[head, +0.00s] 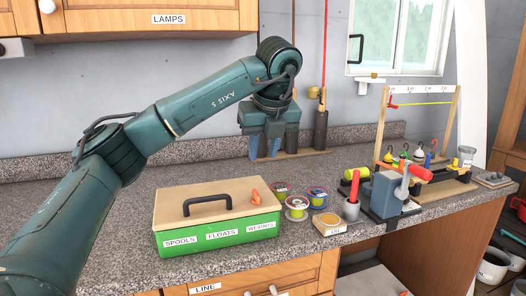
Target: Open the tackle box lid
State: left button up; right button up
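The tackle box (216,238) stands on the counter in the centre. It has a green body labelled SPOOLS, FLOATS and WEIGHTS. Its tan lid (240,190) is closed, with a black handle (207,208) near its front edge. A small orange piece (256,197) is at the lid's right side. My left gripper (265,150) hangs pointing down above and behind the box, apart from it. Its blue fingers look spread, with nothing seen between them. My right gripper is not in view.
Line spools (297,207) and a small labelled tin (329,225) sit close to the box's right. Further right are a cup with a red-handled tool (353,200), a vise (388,195) and a wooden rack (455,120). The counter (130,230) left of the box is clear.

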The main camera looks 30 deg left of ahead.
aim_at(179, 206)
jog(key=k, duration=1)
